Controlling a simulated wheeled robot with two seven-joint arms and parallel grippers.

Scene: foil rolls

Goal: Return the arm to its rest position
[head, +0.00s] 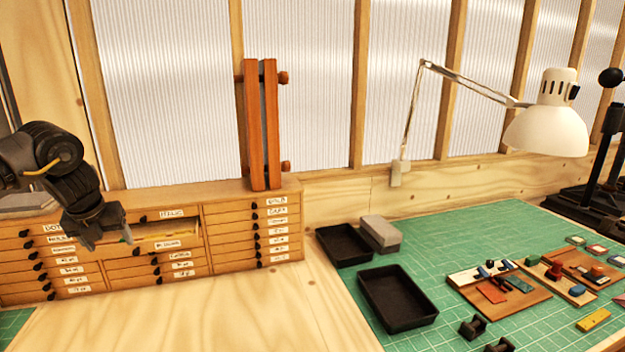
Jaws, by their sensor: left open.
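My left gripper (103,232) comes in from the left on my dark left arm (45,160). Its fingers are open and point down in front of the wooden drawer cabinet (234,217). One drawer (165,235) in the middle column stands pulled out, with yellowish contents showing, just right of the gripper. The gripper hides part of the left and middle columns. I cannot tell whether it touches the drawer. My right gripper is not in view.
Black trays (397,297) and a grey block (380,233) lie on the green mat (460,240). A white lamp (545,130) reaches over the right side. Wooden boards (500,298) hold small coloured pieces. The wooden bench top (230,315) before the cabinet is clear.

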